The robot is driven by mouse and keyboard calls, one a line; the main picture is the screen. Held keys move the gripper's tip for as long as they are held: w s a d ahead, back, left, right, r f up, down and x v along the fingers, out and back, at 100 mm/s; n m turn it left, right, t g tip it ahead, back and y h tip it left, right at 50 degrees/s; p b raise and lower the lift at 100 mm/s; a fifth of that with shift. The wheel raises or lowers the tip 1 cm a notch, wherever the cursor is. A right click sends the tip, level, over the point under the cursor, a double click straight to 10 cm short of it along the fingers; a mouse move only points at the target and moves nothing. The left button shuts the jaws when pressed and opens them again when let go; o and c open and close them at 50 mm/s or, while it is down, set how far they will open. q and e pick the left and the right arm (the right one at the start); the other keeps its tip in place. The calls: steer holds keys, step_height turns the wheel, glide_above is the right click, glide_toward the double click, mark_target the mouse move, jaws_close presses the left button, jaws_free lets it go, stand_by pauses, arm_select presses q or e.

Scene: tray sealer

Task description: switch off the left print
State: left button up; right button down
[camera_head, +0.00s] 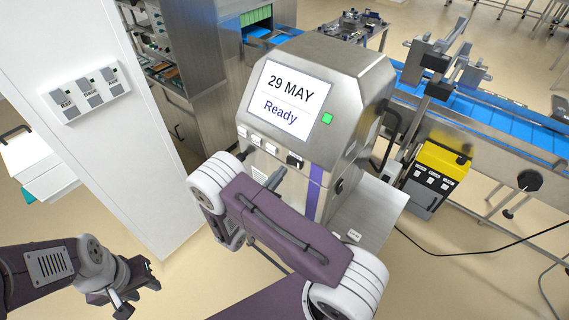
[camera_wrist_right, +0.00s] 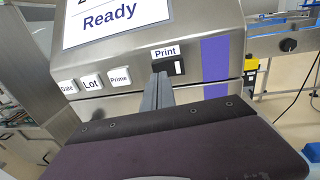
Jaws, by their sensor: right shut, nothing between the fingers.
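The Print switch (camera_wrist_right: 174,68) is a dark rocker with a white mark on its right part, under a "Print" label on the steel printer (camera_head: 345,110). In the head view the switch (camera_head: 294,160) shows small on the printer's front. My right gripper (camera_wrist_right: 160,78) is shut and empty. Its fingertips are at the left part of the switch; I cannot tell whether they touch it. In the head view my right arm hides part of the printer's lower front. My left gripper (camera_head: 138,293) hangs low at the left, away from the printer; its jaw opening is unclear.
The Date, Lot (camera_wrist_right: 92,86) and Prime (camera_wrist_right: 119,77) buttons sit left of the switch. The printer's screen (camera_head: 288,98) reads "29 MAY Ready", with a green lamp (camera_head: 327,119) beside it. A wall panel (camera_head: 88,92) is at left, a blue conveyor (camera_head: 490,118) at right.

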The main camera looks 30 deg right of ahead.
mark_target(289, 162)
steer(key=shift+w+d+r, duration=0.15)
steer(key=shift+w+d, duration=0.2)
steer(key=shift+d, duration=0.3)
steer(key=shift+w+d+p, duration=0.25)
steer(key=shift+d+p, duration=0.15)
steer(key=shift+d, duration=0.15)
arm_select(q)
steer(key=shift+s+r, duration=0.15)
steer(key=shift+r, duration=0.55)
arm_select(e)
steer(key=shift+w, duration=0.1)
